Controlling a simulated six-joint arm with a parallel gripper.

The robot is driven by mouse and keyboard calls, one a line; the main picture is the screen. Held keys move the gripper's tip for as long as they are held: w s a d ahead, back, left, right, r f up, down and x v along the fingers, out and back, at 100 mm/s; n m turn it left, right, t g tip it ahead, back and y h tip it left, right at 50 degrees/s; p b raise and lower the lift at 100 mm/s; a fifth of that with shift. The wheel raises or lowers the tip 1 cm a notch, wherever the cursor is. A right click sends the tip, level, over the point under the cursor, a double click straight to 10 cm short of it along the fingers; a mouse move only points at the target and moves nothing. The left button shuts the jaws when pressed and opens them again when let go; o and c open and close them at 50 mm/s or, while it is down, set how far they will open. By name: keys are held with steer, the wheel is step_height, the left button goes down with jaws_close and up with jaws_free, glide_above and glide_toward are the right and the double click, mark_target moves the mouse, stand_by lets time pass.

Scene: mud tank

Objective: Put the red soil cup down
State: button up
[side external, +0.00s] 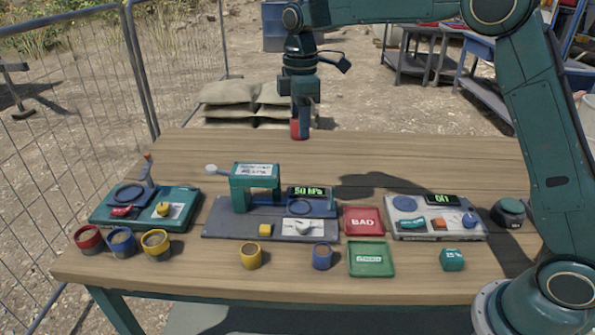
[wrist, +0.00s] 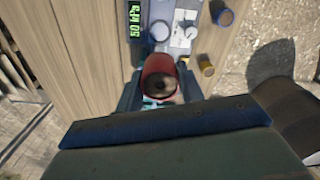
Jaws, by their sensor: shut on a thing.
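My gripper (side external: 300,122) is shut on a red soil cup (side external: 295,130) near the back edge of the table. In the wrist view the red cup (wrist: 160,72) sits between the two fingers, its open top showing brown soil. My gripper (wrist: 160,88) has one finger on each side of it. The cup appears to be in the air, but its exact height over the table is hard to tell.
Blue (side external: 121,242) and yellow (side external: 155,244) cups stand beside the front red cup. A teal press (side external: 255,185) reading 50 kPa stands mid-table. A red BAD tray (side external: 363,221), a green tray (side external: 371,259) and a grey panel (side external: 434,217) lie right. The back of the table is clear.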

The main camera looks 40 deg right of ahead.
steer(key=shift+s+d, duration=0.1)
steer(key=s+d+f, duration=0.1)
steer(key=s+d, duration=0.7)
steer(key=s, duration=0.5)
steer(key=shift+d+f+n, duration=0.25)
steer(key=shift+d+n, duration=0.15)
glide_above(363, 222)
step_height(363, 222, down, 16)
steer(key=shift+r, duration=0.15)
stand_by(0.3)
steer(key=shift+f, duration=2.15)
steer(key=shift+f, duration=0.15)
